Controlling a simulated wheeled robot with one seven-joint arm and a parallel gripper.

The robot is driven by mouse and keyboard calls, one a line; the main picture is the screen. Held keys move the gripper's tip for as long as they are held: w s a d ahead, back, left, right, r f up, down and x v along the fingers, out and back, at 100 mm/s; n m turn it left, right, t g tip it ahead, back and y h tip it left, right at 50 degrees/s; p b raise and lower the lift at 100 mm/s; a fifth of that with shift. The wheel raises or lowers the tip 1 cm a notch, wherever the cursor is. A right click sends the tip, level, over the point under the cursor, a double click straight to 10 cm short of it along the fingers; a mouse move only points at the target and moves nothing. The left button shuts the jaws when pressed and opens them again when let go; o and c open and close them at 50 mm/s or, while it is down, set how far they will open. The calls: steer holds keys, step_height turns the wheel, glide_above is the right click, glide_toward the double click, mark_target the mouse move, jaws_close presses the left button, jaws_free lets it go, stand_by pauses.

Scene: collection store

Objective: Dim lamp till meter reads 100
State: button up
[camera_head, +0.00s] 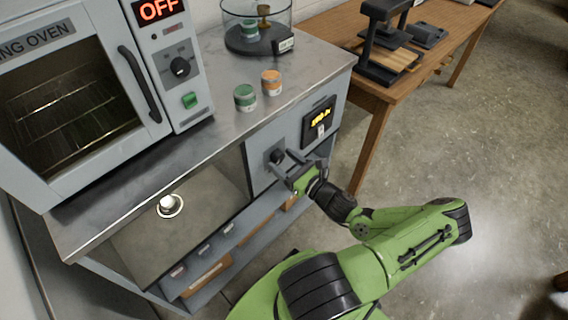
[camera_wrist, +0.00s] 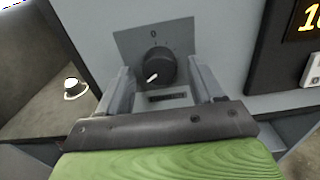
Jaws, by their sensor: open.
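A dark round knob (camera_wrist: 157,68) with a white pointer line sits on a grey plate marked 0 above it. The pointer aims down and left. In the head view the knob (camera_head: 277,156) is on the cabinet front. My gripper (camera_wrist: 160,80) is open, its fingers to the left and right of the knob; contact cannot be told. It also shows in the head view (camera_head: 299,166). The black meter (camera_head: 319,121) has yellow digits too small to read; in the wrist view the meter (camera_wrist: 301,40) is cut off after a leading 1. The lamp is not clearly identifiable.
Left of the knob is an open bay with a small white round object (camera_head: 169,204) on its floor. Above, the counter (camera_head: 215,130) holds a green jar (camera_head: 245,97), an orange jar (camera_head: 271,82) and an oven (camera_head: 75,95) reading OFF. A wooden table (camera_head: 345,40) stands right.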

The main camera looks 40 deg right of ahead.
steer(key=shift+w, duration=0.15)
steer(key=c, duration=1.1)
steer(key=shift+o, duration=0.2)
steer(key=shift+n, duration=0.3)
steer(key=n+p, duration=0.1)
steer(key=n, duration=0.3)
steer(key=shift+p, duration=0.4)
steer(key=n+p, duration=0.1)
steer(key=n, duration=0.3)
steer(key=shift+n, duration=0.4)
steer(key=n+p, duration=0.1)
steer(key=n, duration=0.3)
steer(key=shift+r, duration=0.1)
steer(key=shift+n+p, duration=0.5)
steer(key=shift+n, duration=1.8)
